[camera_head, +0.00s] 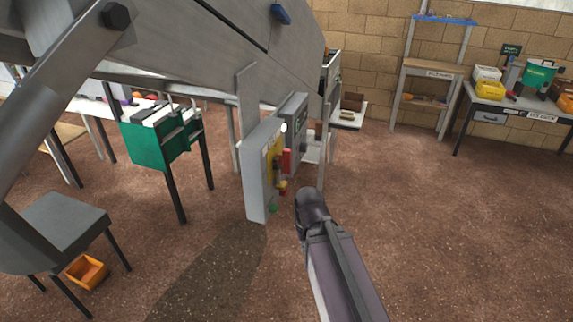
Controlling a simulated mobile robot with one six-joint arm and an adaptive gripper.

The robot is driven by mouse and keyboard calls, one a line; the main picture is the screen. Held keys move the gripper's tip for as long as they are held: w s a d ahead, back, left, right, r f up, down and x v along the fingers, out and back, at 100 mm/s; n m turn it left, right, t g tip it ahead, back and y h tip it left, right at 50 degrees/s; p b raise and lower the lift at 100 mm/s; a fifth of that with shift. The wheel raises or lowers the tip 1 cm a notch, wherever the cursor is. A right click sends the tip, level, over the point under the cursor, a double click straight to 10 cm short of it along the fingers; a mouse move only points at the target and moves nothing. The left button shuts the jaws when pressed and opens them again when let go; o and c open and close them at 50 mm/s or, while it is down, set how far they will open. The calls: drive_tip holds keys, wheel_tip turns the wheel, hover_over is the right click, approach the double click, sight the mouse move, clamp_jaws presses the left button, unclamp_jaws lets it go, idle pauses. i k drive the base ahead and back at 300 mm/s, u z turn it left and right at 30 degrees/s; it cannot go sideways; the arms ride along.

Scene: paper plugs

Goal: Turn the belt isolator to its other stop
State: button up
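A grey control box (258,175) hangs at the middle of the view, seen nearly edge-on. Its right face carries a yellow plate (270,158) and a red part (286,161), which may be the belt isolator. Small red, yellow and green parts sit lower on that face. The angle is too steep to read which stop the isolator is at. My arm (340,270) rises from the bottom edge and ends in a dark rounded joint, just right of the box in the picture. No gripper fingers are visible.
A large grey sloping machine frame (200,55) fills the upper left. A second grey box (293,125) with a small screen stands behind the first. A dark stool (55,228) and an orange bin (87,271) are at lower left. The brown floor (470,230) at right is clear.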

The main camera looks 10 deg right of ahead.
sight(285, 160)
drive_tip(key=u, duration=0.65)
drive_tip(key=k, duration=0.8)
drive_tip(key=z, duration=0.5)
drive_tip(key=i, duration=0.5)
drive_tip(key=u, duration=0.05)
